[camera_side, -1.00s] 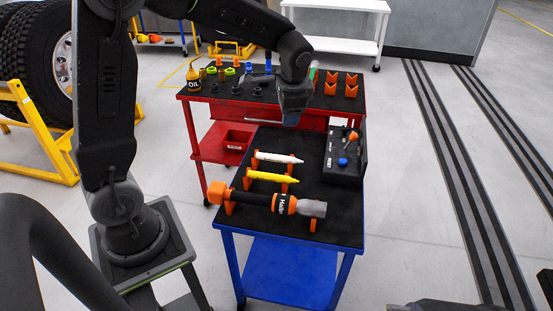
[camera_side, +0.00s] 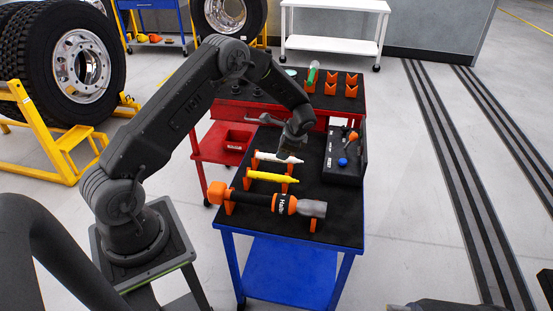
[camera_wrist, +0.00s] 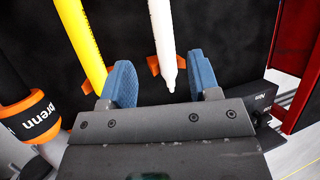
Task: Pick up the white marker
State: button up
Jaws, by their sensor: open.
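The white marker (camera_side: 277,157) lies on orange holders on the black top of the blue cart, behind the yellow marker (camera_side: 272,177). My gripper (camera_side: 293,150) is above the cart, close to the white marker's right end. In the wrist view my gripper (camera_wrist: 168,84) is open, its two blue fingers apart. The white marker (camera_wrist: 162,35) shows with its tip between the fingers' lines, nearer the right finger; whether they touch cannot be told. The yellow marker (camera_wrist: 80,42) is left of it, beyond the left finger.
A large orange-and-black tool (camera_side: 270,202) lies in front of the markers. A black box (camera_side: 343,165) with a blue knob stands to the right. The red cart (camera_side: 232,139) is behind. The cart's front right corner (camera_side: 344,228) is clear.

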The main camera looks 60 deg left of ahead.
jog(key=x, duration=0.7)
jog(key=shift+w+a, duration=0.1)
jog(key=shift+a, duration=0.05)
jog(key=c, duration=1)
